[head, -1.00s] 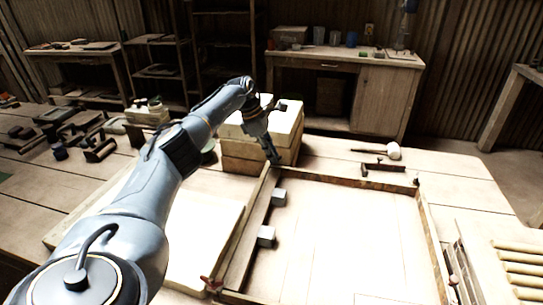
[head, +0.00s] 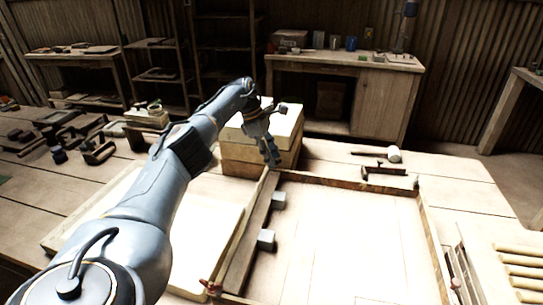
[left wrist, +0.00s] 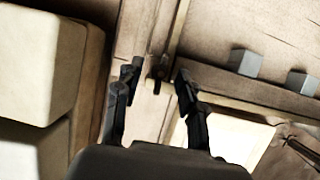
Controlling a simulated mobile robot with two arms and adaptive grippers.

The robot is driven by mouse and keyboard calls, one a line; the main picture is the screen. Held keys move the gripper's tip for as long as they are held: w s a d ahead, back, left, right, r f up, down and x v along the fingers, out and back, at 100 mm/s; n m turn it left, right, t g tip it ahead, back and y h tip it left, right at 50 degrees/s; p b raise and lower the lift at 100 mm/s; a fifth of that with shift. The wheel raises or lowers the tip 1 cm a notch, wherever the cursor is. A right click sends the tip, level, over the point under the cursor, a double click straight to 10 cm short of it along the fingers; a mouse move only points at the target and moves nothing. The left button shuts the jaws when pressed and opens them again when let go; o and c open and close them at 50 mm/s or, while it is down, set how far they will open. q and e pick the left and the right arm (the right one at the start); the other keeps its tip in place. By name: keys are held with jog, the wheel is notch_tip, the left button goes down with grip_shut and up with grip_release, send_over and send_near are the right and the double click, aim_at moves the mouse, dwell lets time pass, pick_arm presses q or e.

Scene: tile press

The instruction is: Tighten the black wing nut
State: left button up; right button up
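My left gripper (head: 271,156) is over the far left corner of the wooden frame (head: 345,183), beside the stacked pale blocks. In the left wrist view its two black fingers (left wrist: 155,82) are apart, with nothing held between them. A small dark piece, which looks like the black wing nut (left wrist: 158,70), sits on the wood between and just beyond the fingertips. I cannot tell whether either finger touches it. In the head view the gripper hides that spot. A red wing nut (head: 210,287) is at the frame's near left corner. My right gripper is out of view.
Stacked pale blocks (head: 245,156) stand close to the left gripper. Two small grey blocks (head: 266,240) are along the frame's left rail. A mallet (head: 394,154) lies beyond the frame. Tools lie at the left of the table. The frame's inside is clear.

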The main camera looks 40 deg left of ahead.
pick_arm(q)
jog(key=v, duration=1.2)
jog(key=shift+s, duration=0.15)
dwell(0.3)
